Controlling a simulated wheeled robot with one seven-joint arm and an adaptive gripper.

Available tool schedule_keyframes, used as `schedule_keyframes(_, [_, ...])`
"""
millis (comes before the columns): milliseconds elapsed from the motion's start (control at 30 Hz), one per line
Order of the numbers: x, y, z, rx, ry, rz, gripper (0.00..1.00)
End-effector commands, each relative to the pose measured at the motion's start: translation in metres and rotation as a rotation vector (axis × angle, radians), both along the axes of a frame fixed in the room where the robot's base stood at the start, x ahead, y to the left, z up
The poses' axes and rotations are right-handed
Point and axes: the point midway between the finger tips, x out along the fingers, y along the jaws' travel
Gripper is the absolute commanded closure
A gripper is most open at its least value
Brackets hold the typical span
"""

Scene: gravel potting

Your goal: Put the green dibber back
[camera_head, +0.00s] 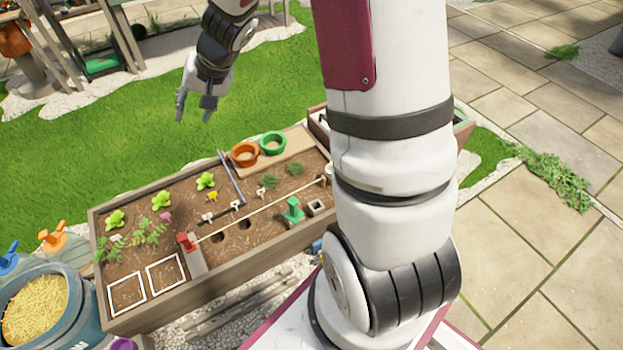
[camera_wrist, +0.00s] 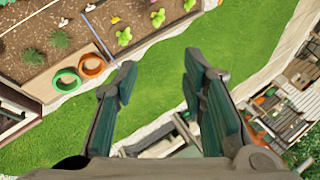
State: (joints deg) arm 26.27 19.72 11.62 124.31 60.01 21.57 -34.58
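A green tool with a block-like top (camera_head: 293,211), which looks like the green dibber, stands upright in the soil of the raised wooden bed (camera_head: 160,305), right of its middle. Its lower end is hidden. A small pale square holder with a dark opening (camera_head: 317,207) sits just right of it. My gripper (camera_head: 194,117) is above the grass beyond the bed's far edge, well away from the green tool. In the wrist view my gripper (camera_wrist: 160,68) is open with nothing between its fingers. The green tool is not seen in the wrist view.
A red tool (camera_head: 186,243) stands at the left end of a pale string across the bed. Seedlings and small markers dot the soil.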

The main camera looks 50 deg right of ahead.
Motion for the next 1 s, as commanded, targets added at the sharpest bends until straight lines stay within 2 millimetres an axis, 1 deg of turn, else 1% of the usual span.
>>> schedule_keyframes(33, [-0.013,0.018,0.024,-0.009,-0.012,0.065,0.62])
schedule_keyframes(67, [-0.022,0.029,0.034,-0.011,-0.011,0.103,0.62])
schedule_keyframes(100, [-0.036,0.041,0.048,-0.015,-0.008,0.151,0.62])
schedule_keyframes(167, [-0.058,0.058,0.066,-0.024,0.002,0.219,0.62])
schedule_keyframes(200, [-0.074,0.068,0.076,-0.034,0.012,0.263,0.62])
schedule_keyframes(267, [-0.1,0.081,0.09,-0.05,0.03,0.324,0.62])
schedule_keyframes(300, [-0.118,0.088,0.099,-0.063,0.045,0.362,0.62])
schedule_keyframes(367, [-0.147,0.096,0.109,-0.088,0.071,0.416,0.62])
schedule_keyframes(400, [-0.167,0.1,0.115,-0.104,0.091,0.448,0.62])
schedule_keyframes(433, [-0.182,0.102,0.119,-0.119,0.105,0.47,0.62])
schedule_keyframes(467, [-0.197,0.103,0.123,-0.134,0.121,0.491,0.62])
schedule_keyframes(500, [-0.217,0.104,0.126,-0.157,0.143,0.516,0.62])
schedule_keyframes(567, [-0.247,0.102,0.131,-0.193,0.176,0.548,0.62])
schedule_keyframes(600, [-0.266,0.1,0.133,-0.219,0.201,0.565,0.62])
schedule_keyframes(667, [-0.295,0.094,0.136,-0.26,0.235,0.585,0.62])
schedule_keyframes(700, [-0.313,0.089,0.136,-0.286,0.259,0.594,0.62])
schedule_keyframes(800, [-0.35,0.076,0.136,-0.347,0.309,0.603,0.62])
schedule_keyframes(900, [-0.376,0.064,0.135,-0.394,0.345,0.601,0.62])
schedule_keyframes(1000, [-0.39,0.056,0.134,-0.422,0.366,0.595,0.62])
